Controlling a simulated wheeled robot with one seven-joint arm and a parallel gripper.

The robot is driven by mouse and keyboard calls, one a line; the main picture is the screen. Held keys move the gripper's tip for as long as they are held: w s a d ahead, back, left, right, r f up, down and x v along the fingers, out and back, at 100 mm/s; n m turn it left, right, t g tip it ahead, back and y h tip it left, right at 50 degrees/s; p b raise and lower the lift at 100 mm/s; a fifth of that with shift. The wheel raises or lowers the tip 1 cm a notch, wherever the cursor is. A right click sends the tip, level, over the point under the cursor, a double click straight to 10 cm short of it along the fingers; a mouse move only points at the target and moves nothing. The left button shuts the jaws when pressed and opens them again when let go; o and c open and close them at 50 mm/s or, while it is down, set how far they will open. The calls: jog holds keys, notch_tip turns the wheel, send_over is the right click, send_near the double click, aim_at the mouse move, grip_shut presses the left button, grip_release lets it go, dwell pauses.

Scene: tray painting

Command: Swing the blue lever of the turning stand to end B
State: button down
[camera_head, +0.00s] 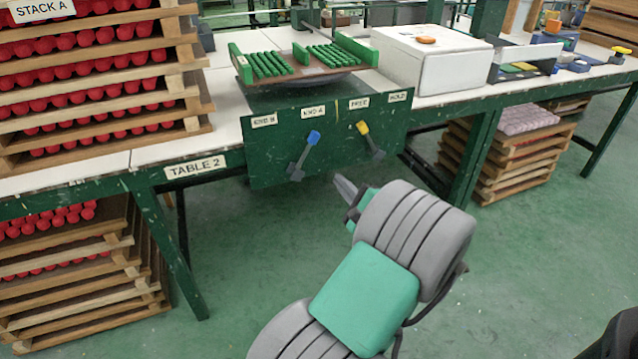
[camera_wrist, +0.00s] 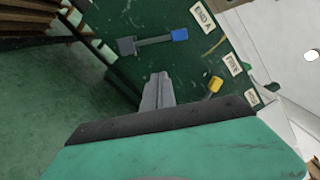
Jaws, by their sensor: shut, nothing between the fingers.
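The turning stand has a dark green front panel (camera_head: 335,165) on Table 2. Its blue lever (camera_head: 304,158) tilts up and right from a grey pivot, its blue tip just below the END A label (camera_head: 312,110). The END B label (camera_head: 263,121) is left of it. The lever also shows in the wrist view (camera_wrist: 155,40). My gripper (camera_head: 342,185) is shut and empty, in front of the panel, lower and to the right of the blue lever's pivot. In the wrist view its fingers (camera_wrist: 158,90) appear apart from the lever.
A yellow lever (camera_head: 370,141) to the right points up-left at FREE (camera_head: 358,103), close to my gripper. A tray with green pieces (camera_head: 305,62) sits above the panel. Stacks of red-filled trays (camera_head: 95,75) stand left; a white box (camera_head: 430,58) stands right.

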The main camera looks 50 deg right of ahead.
aim_at(306, 152)
jog(key=shift+m+h, duration=0.3)
jog(key=shift+h, duration=0.1)
jog(key=b+x, duration=0.1)
jog(key=x, duration=0.2)
jog(key=r+b+x, duration=0.1)
jog(key=x, duration=0.2)
jog(key=a+b+x, duration=0.1)
jog(key=x, duration=0.2)
jog(key=shift+w+d+r, duration=0.25)
jog(key=shift+w, duration=0.35)
jog(key=shift+w+a+r, duration=0.3)
jog(key=shift+w+a, duration=0.05)
jog(key=shift+a, duration=0.05)
